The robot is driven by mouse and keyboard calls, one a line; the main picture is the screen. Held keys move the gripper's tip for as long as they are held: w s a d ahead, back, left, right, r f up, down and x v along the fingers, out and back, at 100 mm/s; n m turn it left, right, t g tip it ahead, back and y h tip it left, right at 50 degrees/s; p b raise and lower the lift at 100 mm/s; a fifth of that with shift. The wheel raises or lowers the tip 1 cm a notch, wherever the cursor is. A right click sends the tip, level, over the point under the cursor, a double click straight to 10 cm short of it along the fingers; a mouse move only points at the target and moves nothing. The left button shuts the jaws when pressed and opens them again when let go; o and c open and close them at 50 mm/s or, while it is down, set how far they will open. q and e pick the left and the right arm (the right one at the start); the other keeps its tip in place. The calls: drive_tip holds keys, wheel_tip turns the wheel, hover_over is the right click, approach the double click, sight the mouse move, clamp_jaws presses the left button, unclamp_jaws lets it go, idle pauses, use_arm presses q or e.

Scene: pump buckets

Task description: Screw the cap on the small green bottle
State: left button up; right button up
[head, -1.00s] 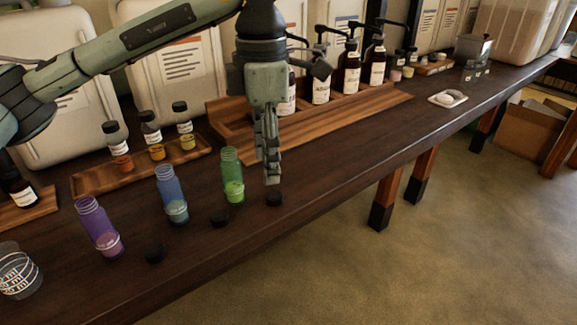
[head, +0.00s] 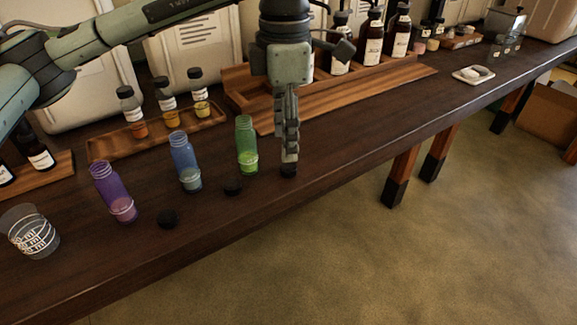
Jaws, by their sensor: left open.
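The small green bottle (head: 246,147) stands upright and uncapped on the dark wooden table. A black cap (head: 289,170) lies on the table to its right, near the front edge. My left gripper (head: 289,158) points straight down right over this cap, its fingertips at the cap's top and partly hiding it. It is open, seen edge-on, so the gap between the fingers does not show. I cannot tell whether the fingers touch the cap. My right gripper is not in view.
A blue bottle (head: 185,162) and a purple bottle (head: 113,193) stand uncapped to the left, with black caps (head: 232,187) (head: 168,218) in front. A measuring cup (head: 30,232) is at far left. Wooden trays with bottles (head: 158,138) stand behind. The table front to the right is clear.

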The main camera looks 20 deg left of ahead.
sight(286, 167)
use_arm(q)
drive_tip(key=shift+f, duration=2.6)
drive_tip(key=c, duration=0.7)
